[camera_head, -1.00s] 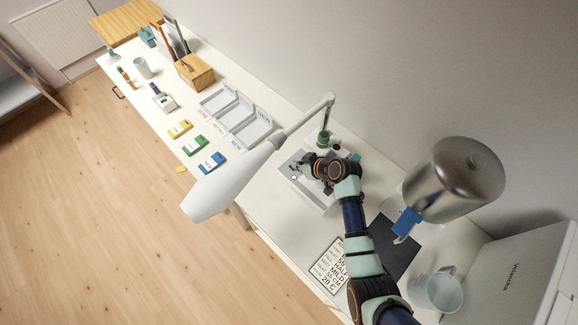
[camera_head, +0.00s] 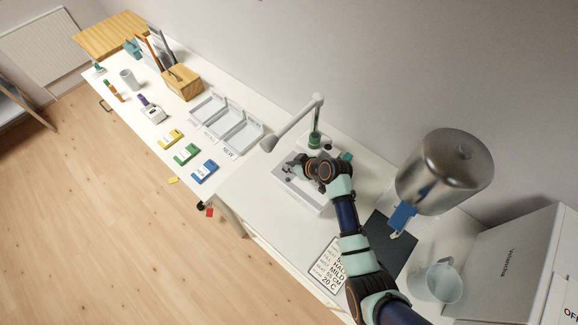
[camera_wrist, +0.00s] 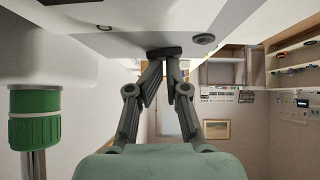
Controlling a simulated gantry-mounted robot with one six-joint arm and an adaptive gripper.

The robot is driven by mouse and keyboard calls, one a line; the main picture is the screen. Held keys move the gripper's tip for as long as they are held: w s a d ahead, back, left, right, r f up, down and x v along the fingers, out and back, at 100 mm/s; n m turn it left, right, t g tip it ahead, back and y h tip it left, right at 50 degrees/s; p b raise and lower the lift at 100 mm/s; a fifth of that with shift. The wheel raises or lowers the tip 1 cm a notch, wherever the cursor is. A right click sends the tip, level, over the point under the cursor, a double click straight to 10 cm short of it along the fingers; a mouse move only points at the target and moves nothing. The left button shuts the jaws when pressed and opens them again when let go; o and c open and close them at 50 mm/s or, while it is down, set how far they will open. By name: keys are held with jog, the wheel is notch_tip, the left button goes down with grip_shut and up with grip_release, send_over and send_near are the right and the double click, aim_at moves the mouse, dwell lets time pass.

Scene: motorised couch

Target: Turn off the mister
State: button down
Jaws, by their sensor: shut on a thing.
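The mister (camera_head: 314,128) stands near the wall, a white jointed arm on a post with a green collar; its head (camera_head: 268,144) points down to the left, with no white cone coming from it. The green collar is large at the left of the wrist view (camera_wrist: 34,118). My gripper (camera_head: 291,167) is at a white box-like base in front of the post. In the wrist view my gripper (camera_wrist: 166,66) has its fingers close together on a small dark knob (camera_wrist: 165,52) on a pale surface. The knob's markings do not show.
A metal tank (camera_head: 445,170) with a blue tag stands right of my arm, near a clear jug (camera_head: 436,283) and a white appliance (camera_head: 508,270). A text sign (camera_head: 328,268) lies at the front. Trays (camera_head: 225,125) and coloured cards (camera_head: 186,153) lie left.

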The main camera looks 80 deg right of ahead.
jog(key=shift+s+a+f, duration=0.2)
jog(key=shift+s+f, duration=0.1)
jog(key=shift+f, duration=0.4)
jog(key=r+p, duration=0.1)
jog(key=r, duration=0.1)
jog(key=r+p, duration=0.3)
jog(key=r, duration=0.1)
jog(key=shift+w+a, duration=0.1)
jog(key=shift+a, duration=0.2)
jog(key=v, duration=0.9)
jog(key=shift+w+a+p, duration=0.3)
jog(key=shift+a, duration=0.05)
jog(key=w+a+r+n+t+y+p, duration=0.2)
jog(key=w+a+r+n+p, duration=0.3)
jog(key=w+a+r, duration=1.25)
jog(key=w+a+r+t+y+p, duration=0.1)
jog(key=a+r+p, duration=0.1)
jog(key=a+r, duration=0.5)
jog(key=w+a+r+t+y+p, duration=0.1)
jog(key=a+r, duration=0.5)
jog(key=a, duration=1)
jog(key=shift+w+a+r+t+y+p, duration=0.3)
jog(key=shift+w+r+t+p, duration=0.15)
jog(key=shift+p, duration=0.35)
